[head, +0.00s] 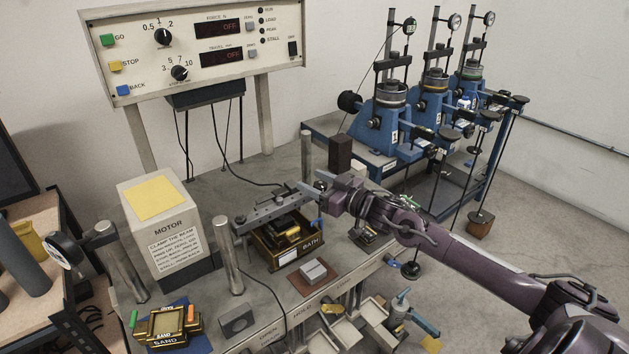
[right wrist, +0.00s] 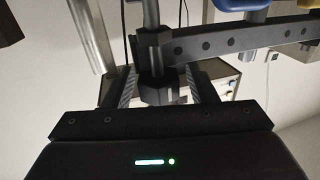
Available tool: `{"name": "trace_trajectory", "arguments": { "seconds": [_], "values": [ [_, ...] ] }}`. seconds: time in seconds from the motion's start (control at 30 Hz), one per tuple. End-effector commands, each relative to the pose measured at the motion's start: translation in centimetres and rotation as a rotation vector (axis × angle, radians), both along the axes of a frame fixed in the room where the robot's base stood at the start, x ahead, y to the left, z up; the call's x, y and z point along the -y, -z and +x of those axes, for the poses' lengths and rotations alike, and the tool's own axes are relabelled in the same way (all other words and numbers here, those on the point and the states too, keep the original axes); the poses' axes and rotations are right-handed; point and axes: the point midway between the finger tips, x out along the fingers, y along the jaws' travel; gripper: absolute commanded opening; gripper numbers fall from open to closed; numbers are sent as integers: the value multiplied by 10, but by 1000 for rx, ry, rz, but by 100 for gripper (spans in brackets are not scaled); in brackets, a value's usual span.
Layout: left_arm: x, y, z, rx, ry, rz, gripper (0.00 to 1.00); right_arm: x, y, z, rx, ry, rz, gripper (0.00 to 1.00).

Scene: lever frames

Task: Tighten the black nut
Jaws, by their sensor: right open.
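The black nut (right wrist: 157,91) shows in the right wrist view as a dark six-sided piece on an upright threaded rod, below a grey bar with a row of holes. My right gripper (right wrist: 163,88) is open, with one finger on each side of the nut. The left finger looks closer to it; I cannot tell whether either touches. In the head view my right gripper (head: 326,192) is at the right end of the grey beam (head: 275,212), by a post, and largely hides the nut. My left gripper is not in view.
A MOTOR box (head: 165,235) and a control panel (head: 200,50) stand left and behind. A BATH tray (head: 285,252) sits under the beam. Metal posts (head: 228,258) rise close by. A blue bench (head: 400,130) with several dial instruments stands at the right.

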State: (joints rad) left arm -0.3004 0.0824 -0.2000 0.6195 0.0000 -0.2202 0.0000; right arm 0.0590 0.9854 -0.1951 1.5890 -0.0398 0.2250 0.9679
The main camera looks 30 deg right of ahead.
Motion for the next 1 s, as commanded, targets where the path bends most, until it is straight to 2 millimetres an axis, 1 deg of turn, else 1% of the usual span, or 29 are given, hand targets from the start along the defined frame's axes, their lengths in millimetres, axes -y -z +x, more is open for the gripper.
{"name": "trace_trajectory", "arguments": {
  "seconds": [0.13, 0.37, 0.47, 0.7, 0.73, 0.87, 1.0],
  "values": [
    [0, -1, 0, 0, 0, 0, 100, -1, 0, 4, -1, 0, -1, 52],
    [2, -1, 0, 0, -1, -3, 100, -2, 0, 4, -1, 0, -1, 52],
    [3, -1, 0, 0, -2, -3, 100, -1, 0, 4, -1, 0, -1, 41],
    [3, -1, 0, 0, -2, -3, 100, -1, 0, 4, -1, 0, -1, 10],
    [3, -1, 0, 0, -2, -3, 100, -1, 0, 4, 0, 0, -1, 7],
    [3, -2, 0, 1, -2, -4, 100, -1, 0, 4, -1, 5, 0, 7],
    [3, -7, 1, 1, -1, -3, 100, -2, -2, 4, -1, 37, 3, 7]
  ]
}}
